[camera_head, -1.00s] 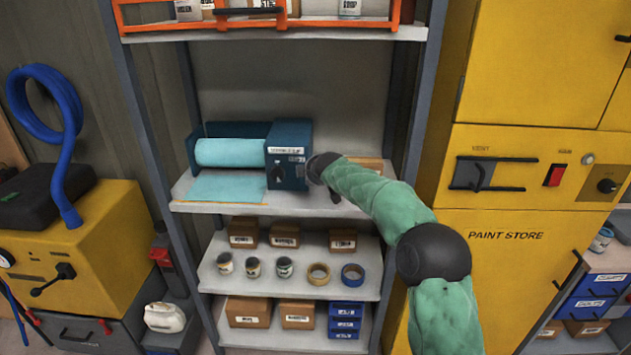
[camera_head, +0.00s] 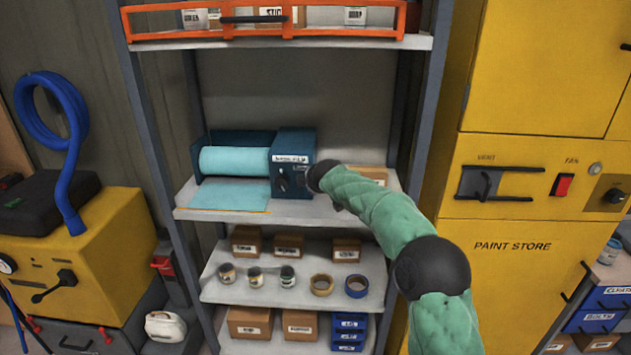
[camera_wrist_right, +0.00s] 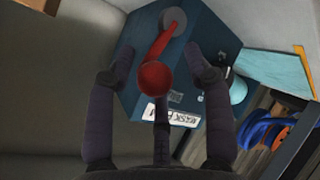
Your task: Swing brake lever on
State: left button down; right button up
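The brake lever (camera_wrist_right: 161,46) is a red arm with a round red knob (camera_wrist_right: 155,78). My right gripper (camera_wrist_right: 158,75) is open. Its dark fingers are spread around the knob, with clear gaps at both sides; contact with the middle finger cannot be told. In the head view my right gripper (camera_head: 311,183) is at the box's front right, and the lever is hard to make out. My left gripper is not in view.
The box stands at the end of a light blue roll (camera_head: 235,160) on a grey shelf (camera_head: 330,212). A cardboard box (camera_head: 368,174) sits behind my right arm. Rack uprights flank the shelf. A yellow paint store cabinet (camera_head: 520,275) stands at right, a yellow machine (camera_head: 105,235) at left.

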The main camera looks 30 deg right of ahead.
jog(key=shift+s+d+r, duration=0.1)
jog(key=v, duration=1.2)
dwell(0.4)
jog(key=s+a+f+m+g+y, duration=0.1)
jog(key=s+a+f+g+y, duration=0.1)
jog(key=a+f, duration=0.65)
jog(key=s+a+f+m+g+y, duration=0.1)
jog(key=a+f+y, duration=0.15)
jog(key=f, duration=1.15)
jog(key=s+a+f+m+g+y, duration=0.15)
jog(key=a+f, duration=0.45)
jog(key=f, duration=0.6)
jog(key=s+a+f+m+g+y, duration=0.1)
jog(key=s+a+f+m+g, duration=0.1)
jog(key=s+a+f, duration=0.35)
jog(key=s+a+f+m+g, duration=0.1)
jog(key=s+a+f, duration=0.1)
jog(key=s+f, duration=0.7)
jog(key=s+a+f+m+g, duration=0.1)
jog(key=s+f+m, duration=0.1)
jog(key=s, duration=0.6)
jog(key=s+a+f+m+g, duration=0.2)
jog(key=s+f, duration=0.3)
jog(key=s, duration=0.4)
jog(key=shift+s+a+y+p, duration=0.25)
jog(key=shift+y+p, duration=0.15)
jog(key=shift+p, duration=0.05)
